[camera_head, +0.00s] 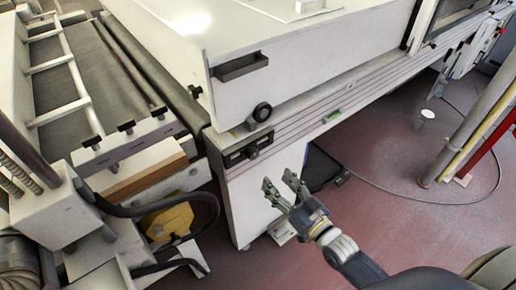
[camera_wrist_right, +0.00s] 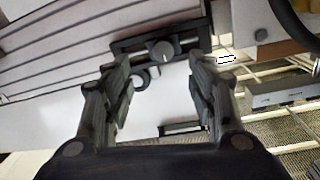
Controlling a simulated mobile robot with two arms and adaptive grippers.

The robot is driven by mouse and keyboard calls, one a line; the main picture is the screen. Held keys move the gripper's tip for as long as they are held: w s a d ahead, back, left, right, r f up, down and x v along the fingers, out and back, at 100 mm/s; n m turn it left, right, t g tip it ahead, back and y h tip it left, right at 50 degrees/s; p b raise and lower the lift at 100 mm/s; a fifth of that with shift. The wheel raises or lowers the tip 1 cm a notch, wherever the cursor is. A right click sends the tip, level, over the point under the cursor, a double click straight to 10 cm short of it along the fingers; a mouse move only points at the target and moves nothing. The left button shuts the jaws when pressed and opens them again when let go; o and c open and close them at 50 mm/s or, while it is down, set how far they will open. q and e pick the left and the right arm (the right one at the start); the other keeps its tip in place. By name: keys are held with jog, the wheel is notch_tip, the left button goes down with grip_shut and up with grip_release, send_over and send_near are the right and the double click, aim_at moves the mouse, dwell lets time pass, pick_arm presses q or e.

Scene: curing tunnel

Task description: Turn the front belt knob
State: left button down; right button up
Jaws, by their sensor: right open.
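A small dark control panel (camera_head: 236,158) with a round knob (camera_head: 252,151) sits on the front end of the white machine's lower body. In the right wrist view the panel (camera_wrist_right: 125,47) and its grey knob (camera_wrist_right: 163,50) show upside down, beyond and between the fingers. Another round black knob (camera_head: 262,112) sits on the white cover above; it also shows in the right wrist view (camera_wrist_right: 140,79). My right gripper (camera_head: 279,182) is open and empty, below and right of the panel in the head view, apart from the knob. My left gripper is out of view.
A dark recessed handle (camera_head: 240,66) is on the white cover (camera_head: 310,65). A mesh conveyor (camera_head: 85,70) and yellow unit (camera_head: 168,220) stand at left. Yellow and red posts (camera_head: 470,130) rise at right. The reddish floor (camera_head: 390,190) beside the machine is mostly clear, with a cable.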

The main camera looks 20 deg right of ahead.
aim_at(255, 156)
jog(key=x, duration=0.6)
jog(key=r+p+x, duration=0.1)
jog(key=x, duration=0.2)
jog(key=shift+w+a, duration=0.3)
jog(key=shift+a, duration=0.05)
jog(key=shift+w+a+f, duration=0.1)
jog(key=shift+w, duration=0.4)
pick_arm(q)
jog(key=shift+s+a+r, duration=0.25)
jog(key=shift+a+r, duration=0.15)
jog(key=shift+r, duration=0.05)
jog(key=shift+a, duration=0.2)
pick_arm(e)
jog(key=c, duration=1.1)
